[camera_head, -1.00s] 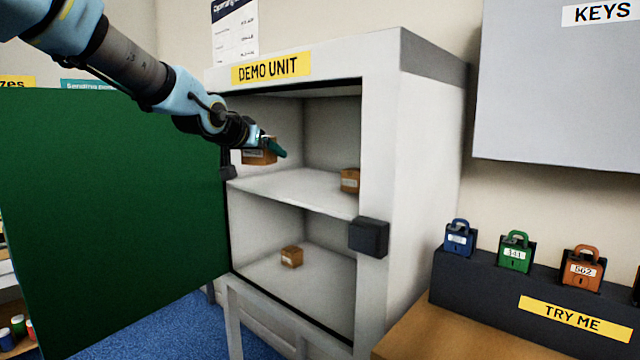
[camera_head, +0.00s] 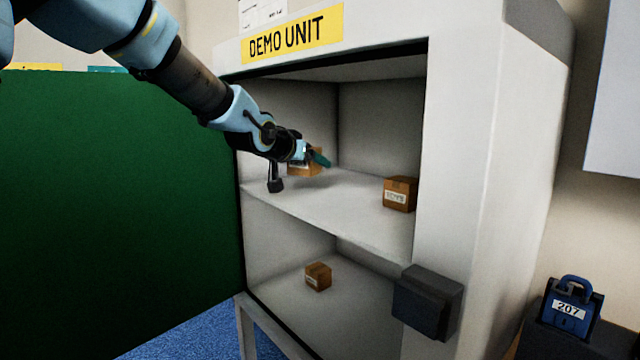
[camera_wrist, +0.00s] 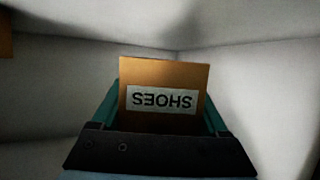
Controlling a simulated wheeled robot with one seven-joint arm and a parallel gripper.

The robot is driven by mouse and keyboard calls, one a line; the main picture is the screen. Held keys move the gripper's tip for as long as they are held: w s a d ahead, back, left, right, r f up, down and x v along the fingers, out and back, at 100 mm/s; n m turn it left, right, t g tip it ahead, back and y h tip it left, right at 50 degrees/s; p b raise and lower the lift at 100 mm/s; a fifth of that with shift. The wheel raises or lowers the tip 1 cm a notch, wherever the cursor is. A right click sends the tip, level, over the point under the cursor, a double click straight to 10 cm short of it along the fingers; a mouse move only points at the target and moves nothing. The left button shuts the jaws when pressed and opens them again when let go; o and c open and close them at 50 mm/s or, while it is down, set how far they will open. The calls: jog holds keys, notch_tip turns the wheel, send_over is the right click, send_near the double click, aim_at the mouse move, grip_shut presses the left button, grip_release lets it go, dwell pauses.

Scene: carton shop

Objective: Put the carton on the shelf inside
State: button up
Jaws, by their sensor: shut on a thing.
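My gripper (camera_head: 316,160) is inside the upper compartment of the open white cabinet (camera_head: 480,150) and is shut on a brown carton (camera_head: 300,166). In the wrist view the held carton (camera_wrist: 165,75) sits between the teal fingers, its white label reading SHOES upside down. The carton is close over the upper shelf (camera_head: 340,215); I cannot tell whether it touches. Part of it is hidden behind my gripper in the head view.
Another labelled carton (camera_head: 400,194) stands on the upper shelf to the right. A smaller carton (camera_head: 318,276) is on the cabinet floor below. The green door (camera_head: 120,210) stands open at left. A dark latch block (camera_head: 428,302) juts from the right frame. The shelf's front middle is clear.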

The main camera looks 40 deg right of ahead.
aim_at(310, 192)
jog(key=shift+f+p, duration=0.35)
jog(key=shift+f, duration=2.15)
jog(key=shift+f, duration=0.1)
jog(key=o, duration=1.3)
jog(key=shift+c, duration=0.2)
jog(key=v, duration=1.2)
jog(key=shift+a, duration=0.1)
